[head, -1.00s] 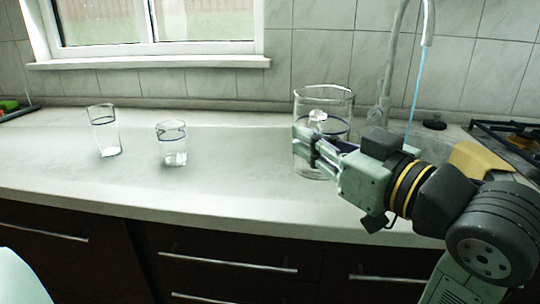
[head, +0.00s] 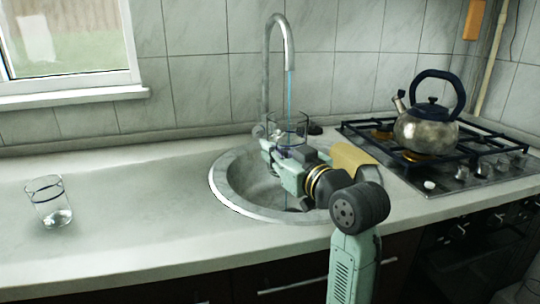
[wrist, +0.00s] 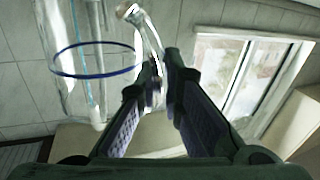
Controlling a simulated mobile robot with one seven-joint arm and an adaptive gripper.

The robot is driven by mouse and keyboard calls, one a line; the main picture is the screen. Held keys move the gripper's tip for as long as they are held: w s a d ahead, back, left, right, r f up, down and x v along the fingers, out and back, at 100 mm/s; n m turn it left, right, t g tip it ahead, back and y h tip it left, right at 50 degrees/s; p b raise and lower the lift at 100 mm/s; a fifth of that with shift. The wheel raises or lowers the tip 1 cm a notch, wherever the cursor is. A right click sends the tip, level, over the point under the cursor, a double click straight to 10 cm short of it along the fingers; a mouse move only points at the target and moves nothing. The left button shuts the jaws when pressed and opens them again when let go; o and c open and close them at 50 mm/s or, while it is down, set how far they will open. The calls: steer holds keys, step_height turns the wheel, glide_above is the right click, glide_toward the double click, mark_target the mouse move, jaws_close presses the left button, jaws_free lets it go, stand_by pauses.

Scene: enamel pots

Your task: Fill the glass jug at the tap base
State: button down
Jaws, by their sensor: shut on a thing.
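The clear glass jug (head: 288,124) with a blue ring is upright below the tap (head: 268,75) at the sink. My gripper (head: 268,150) is shut on the jug's handle, which shows between the fingers (wrist: 160,85) in the wrist view (wrist: 148,42). The jug's wall and blue ring (wrist: 82,74) are at the left there. A thin blue water stream (head: 290,82) runs from the spout down to the jug's mouth. The water level inside is unclear, and my gripper hides the jug's lower part in the head view.
The round sink (head: 228,192) lies below my arm. A metal kettle (head: 424,134) sits on the gas hob (head: 465,165) at right. The counter between glass and sink is clear.

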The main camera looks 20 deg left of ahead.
steer(key=shift+w+a+r+p, duration=0.1)
steer(key=shift+w+a+p, duration=0.2)
steer(key=shift+w, duration=1.45)
steer(key=shift+w+a+f+p, duration=0.1)
steer(key=shift+w+a, duration=0.3)
steer(key=shift+w, duration=1.3)
steer(key=shift+w+a+r+p, duration=0.15)
steer(key=shift+w+a, duration=0.2)
steer(key=shift+w, duration=1.4)
stand_by(2.8)
